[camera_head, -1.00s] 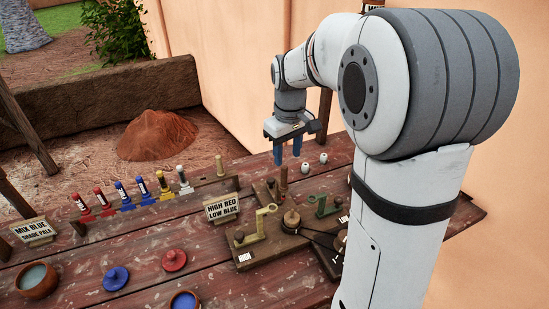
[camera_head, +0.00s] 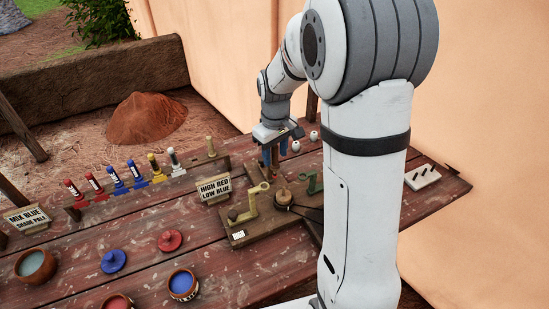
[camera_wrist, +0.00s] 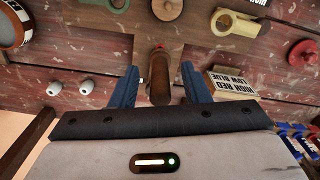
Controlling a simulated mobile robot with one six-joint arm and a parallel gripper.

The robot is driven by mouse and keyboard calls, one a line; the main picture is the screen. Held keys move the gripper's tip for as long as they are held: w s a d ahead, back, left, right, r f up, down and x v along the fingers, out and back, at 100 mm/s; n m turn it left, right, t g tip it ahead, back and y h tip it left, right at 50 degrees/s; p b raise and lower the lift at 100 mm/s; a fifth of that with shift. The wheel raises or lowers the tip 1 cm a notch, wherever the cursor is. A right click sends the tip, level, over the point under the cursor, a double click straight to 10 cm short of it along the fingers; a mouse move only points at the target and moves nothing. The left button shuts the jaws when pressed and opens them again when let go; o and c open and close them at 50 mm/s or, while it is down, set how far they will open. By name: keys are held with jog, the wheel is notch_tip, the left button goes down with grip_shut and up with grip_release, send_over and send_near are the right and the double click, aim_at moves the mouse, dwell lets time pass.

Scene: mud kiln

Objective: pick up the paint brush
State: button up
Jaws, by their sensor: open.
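My gripper (camera_head: 273,150) is open and points down over the back of the wooden table. In the wrist view its blue fingers (camera_wrist: 160,75) stand on either side of an upright brown wooden cylinder (camera_wrist: 159,84), with gaps at both sides. In the head view this cylinder (camera_head: 267,158) is partly hidden by the fingers. I cannot tell whether it is the paint brush's handle; no bristles show. Another pale upright peg (camera_head: 211,147) stands at the right end of the paint tube rack.
A board with a yellow-green lever (camera_head: 251,203) and green lever (camera_head: 310,182) lies in front of my gripper. A sign (camera_head: 215,188) stands left of it. Two white knobs (camera_head: 304,140) are behind right. Paint tubes (camera_head: 115,177) and bowls (camera_head: 182,285) are left; a slotted white block (camera_head: 422,177) is right.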

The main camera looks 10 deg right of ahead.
jog(key=shift+c, duration=0.4)
grip_shut()
jog(key=shift+r, duration=0.1)
notch_tip(320, 180, up, 10)
jog(key=shift+f+b, duration=0.1)
jog(key=shift+b, duration=0.2)
dwell(0.5)
